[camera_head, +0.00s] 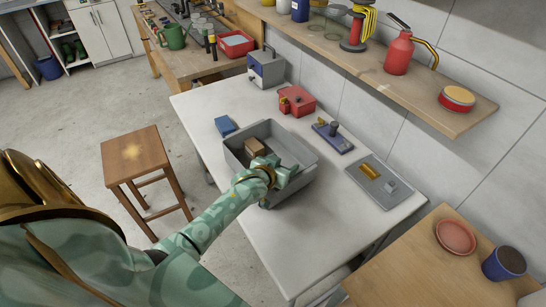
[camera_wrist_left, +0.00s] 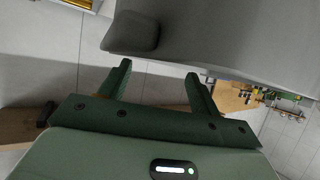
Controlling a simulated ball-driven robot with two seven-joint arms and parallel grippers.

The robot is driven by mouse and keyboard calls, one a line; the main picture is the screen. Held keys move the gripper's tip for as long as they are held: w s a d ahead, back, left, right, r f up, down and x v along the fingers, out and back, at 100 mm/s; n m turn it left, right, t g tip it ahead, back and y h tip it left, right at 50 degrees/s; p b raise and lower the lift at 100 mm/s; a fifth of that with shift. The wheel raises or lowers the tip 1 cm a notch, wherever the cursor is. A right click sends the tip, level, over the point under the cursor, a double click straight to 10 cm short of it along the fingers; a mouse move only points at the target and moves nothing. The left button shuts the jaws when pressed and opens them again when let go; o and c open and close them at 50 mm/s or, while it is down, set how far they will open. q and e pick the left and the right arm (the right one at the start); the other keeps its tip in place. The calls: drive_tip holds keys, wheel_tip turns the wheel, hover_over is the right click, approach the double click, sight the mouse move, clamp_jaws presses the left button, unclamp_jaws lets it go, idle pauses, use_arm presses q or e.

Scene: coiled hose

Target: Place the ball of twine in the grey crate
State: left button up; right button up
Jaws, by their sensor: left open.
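The grey crate (camera_head: 243,134) stands on the white table. My left gripper (camera_head: 284,176) is at the crate, over its near right part, and covers some of its inside and rim. In the left wrist view my left gripper (camera_wrist_left: 157,70) is open, with nothing seen between its fingers. A large grey surface (camera_wrist_left: 230,35) lies just beyond the fingers, apparently part of the crate. A brown block (camera_head: 256,146) is in the crate. I cannot make out a ball of twine in either view; it may be hidden by my gripper or the crate walls. My right gripper is out of view.
On the white table (camera_head: 300,245) are a blue box (camera_head: 225,125), a red box (camera_head: 297,101), a blue-based tool (camera_head: 333,137) and a grey tray (camera_head: 384,185). A shelf (camera_head: 335,45) runs along the wall behind. The table's near end is clear. A wooden stool (camera_head: 131,153) stands left.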

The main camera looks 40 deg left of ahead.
use_arm(q)
drive_tip(key=p+v, duration=0.3)
drive_tip(key=v, duration=0.9)
